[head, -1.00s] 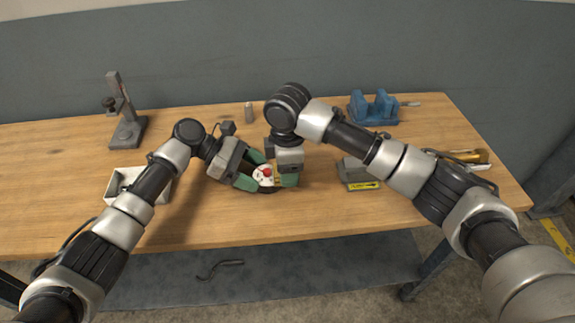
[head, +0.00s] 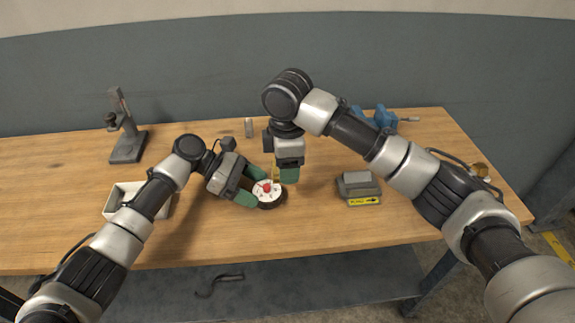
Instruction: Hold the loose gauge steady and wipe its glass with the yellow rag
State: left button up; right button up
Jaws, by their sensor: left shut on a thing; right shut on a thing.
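The gauge (head: 268,195), round with a white face, a red centre and a dark rim, sits on the wooden bench. My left gripper (head: 252,186) is shut on the gauge from its left side, with green fingers at the rim. My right gripper (head: 283,174) points down just behind and to the right of the gauge. It is shut on the yellow rag (head: 276,172), of which only a small strip shows beside the green fingers. The gauge's face is mostly uncovered, and the rag looks apart from it.
A white open tray (head: 112,203) lies at the left, partly behind my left arm. A dark stand (head: 128,146) is at the back left, a small grey cylinder (head: 248,127) at the back. A grey block with a yellow label (head: 358,188) and a blue vise (head: 386,118) are at the right.

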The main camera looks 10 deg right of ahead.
pick_arm(q)
jog(key=o, duration=1.1)
jog(key=shift+o, duration=0.2)
